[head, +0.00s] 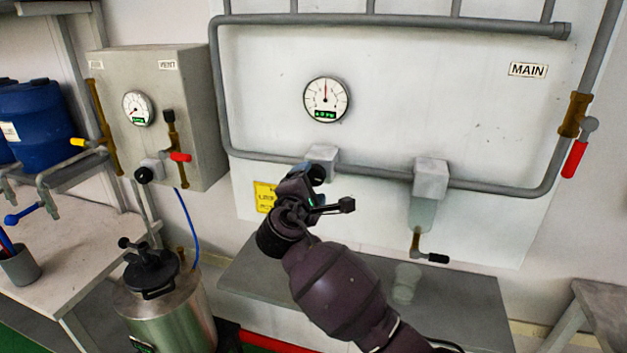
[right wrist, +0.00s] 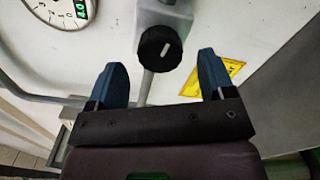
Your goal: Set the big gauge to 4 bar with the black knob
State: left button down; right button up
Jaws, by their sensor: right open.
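The big gauge (head: 326,100) is on the white wall panel, its needle pointing almost straight up. Its green display is too small to read surely. Its lower part also shows in the right wrist view (right wrist: 58,14). The black knob (head: 317,173) sits on a grey block on the pipe below the gauge. In the right wrist view the knob (right wrist: 160,48) is round, with a short white mark, slightly tilted. My right gripper (right wrist: 160,64) is open, its blue fingers apart and empty, facing the knob, which lies ahead between them. My left gripper is not in view.
A grey block with a clear bowl (head: 422,213) and a black-handled valve hangs to the right. A yellow label (head: 265,197) is left of my gripper. A red-handled main valve (head: 574,159) is far right. A grey cabinet (head: 160,118) and steel pot (head: 165,310) stand left.

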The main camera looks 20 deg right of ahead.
jog(key=v, duration=0.7)
jog(key=shift+s+b, duration=0.2)
jog(key=shift+b, duration=0.15)
jog(key=shift+a, duration=0.1)
jog(key=w+a+m+t+y, duration=0.3)
jog(key=a+y, duration=0.2)
jog(key=y, duration=0.3)
jog(key=s+d+f+m+g+y, duration=0.1)
jog(key=s+d+f+m+y, duration=0.25)
jog(key=f, duration=0.65)
jog(key=s+d+f+m+g, duration=0.1)
jog(key=s+d+f+m, duration=0.1)
jog(key=s+d+f, duration=0.3)
jog(key=s+d+f+m+g+h, duration=0.1)
jog(key=s+d+f, duration=0.4)
jog(key=s+f, duration=0.6)
jog(key=s+d+f+m+g, duration=0.3)
jog(key=s+d+f+m, duration=0.2)
jog(key=s, duration=0.6)
notch_tip(320, 180, down, 3)
jog(key=shift+s+r+h, duration=0.1)
jog(key=shift+s+h, duration=0.1)
jog(key=shift+h, duration=0.15)
jog(key=shift+d+m, duration=0.15)
jog(key=shift+m, duration=0.1)
dwell(1.2)
